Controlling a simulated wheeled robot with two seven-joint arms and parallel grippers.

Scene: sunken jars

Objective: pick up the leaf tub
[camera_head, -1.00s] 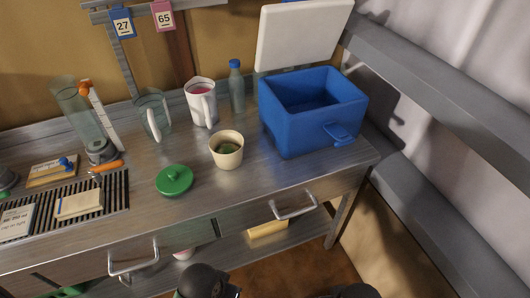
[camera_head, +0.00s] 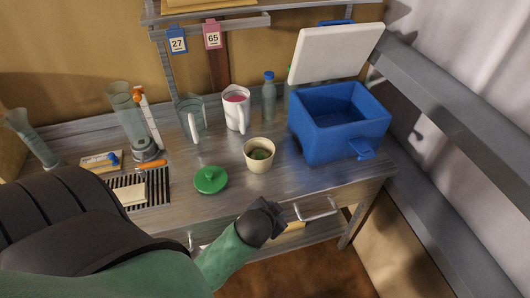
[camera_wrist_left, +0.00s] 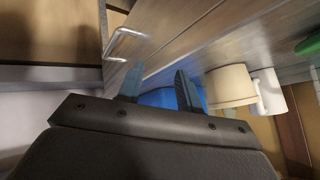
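The leaf tub (camera_head: 258,160) is a cream, open-topped tub with green leafy content, upright on the metal counter (camera_head: 320,178). It also shows in the left wrist view (camera_wrist_left: 229,87), right of the fingers. A green lid with a knob (camera_head: 210,180) lies on the counter to its left. My left gripper (camera_head: 270,212) is in front of the counter's front edge, nearer to me than the tub and apart from it. In the left wrist view its two fingers (camera_wrist_left: 160,72) are spread with nothing between them gripped. My right gripper is not in view.
A blue cooler (camera_head: 345,145) with its white lid raised stands right of the tub. A white jug (camera_head: 236,112), a clear jug (camera_head: 192,122) and bottles (camera_head: 269,98) stand behind. A drawer handle (camera_head: 315,210) juts out beside my left gripper.

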